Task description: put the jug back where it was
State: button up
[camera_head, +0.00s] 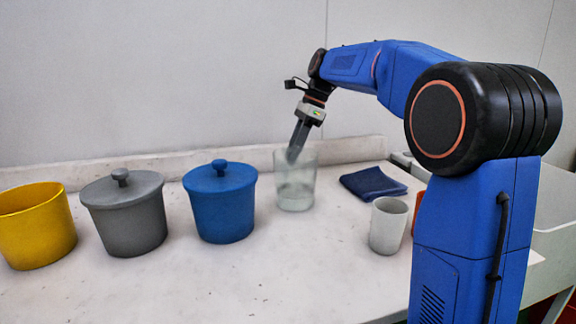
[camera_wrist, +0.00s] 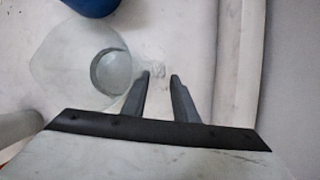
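The jug (camera_head: 295,188) is clear glass and looks upright at the back of the white table, right of the blue pot. It also shows in the wrist view (camera_wrist: 75,62), left of my fingers, with its round base seen through the glass. My gripper (camera_head: 292,157) points down at the jug's upper part in the head view. In the wrist view my two fingers (camera_wrist: 161,76) are apart, with a small pale glassy patch between the tips. I cannot tell whether they press on the jug's handle or whether its base touches the table.
A blue lidded pot (camera_head: 222,210), a grey lidded pot (camera_head: 128,220) and a yellow open pot (camera_head: 38,230) stand to the left. A dark blue folded cloth (camera_head: 373,183) and a whitish cup (camera_head: 388,228) are on the right. The front middle of the table is clear.

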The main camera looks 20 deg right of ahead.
jog(key=v, duration=0.7)
jog(key=shift+d, duration=0.1)
